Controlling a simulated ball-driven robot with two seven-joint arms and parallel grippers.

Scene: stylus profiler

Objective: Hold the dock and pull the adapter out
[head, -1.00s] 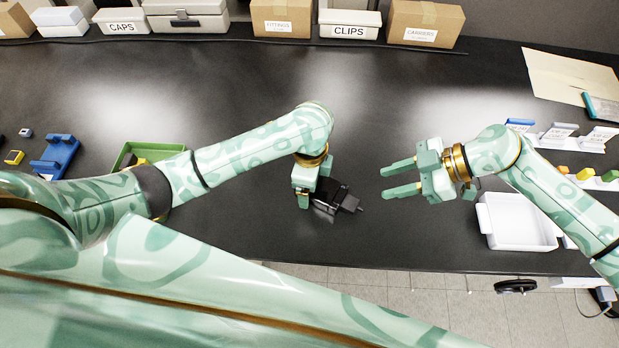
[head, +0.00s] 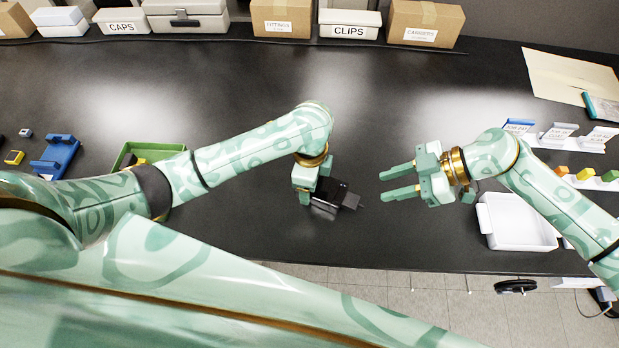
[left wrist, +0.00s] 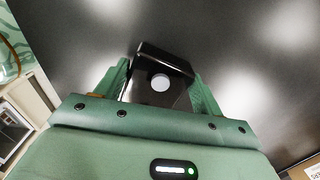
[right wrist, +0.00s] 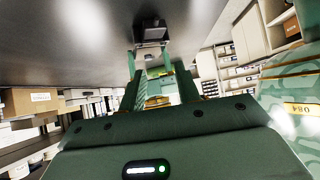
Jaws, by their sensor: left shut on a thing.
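The black dock (head: 328,190) stands on the dark bench near its front edge. My left gripper (head: 312,194) is shut on the dock; in the left wrist view its fingers (left wrist: 160,92) lie on both sides of the black body, which bears a pale round spot. The dark adapter (head: 350,201) sticks out of the dock's right side, towards my right gripper. My right gripper (head: 382,185) is open and empty, a short way right of the adapter, with its fingers pointing left at it. In the right wrist view the dock and adapter (right wrist: 151,33) show beyond the fingertips.
A white tray (head: 488,226) lies right, below my right wrist. A green tray (head: 122,160) and a blue holder (head: 60,155) lie left. Labelled boxes (head: 281,17) line the back. The bench between and behind my arms is clear.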

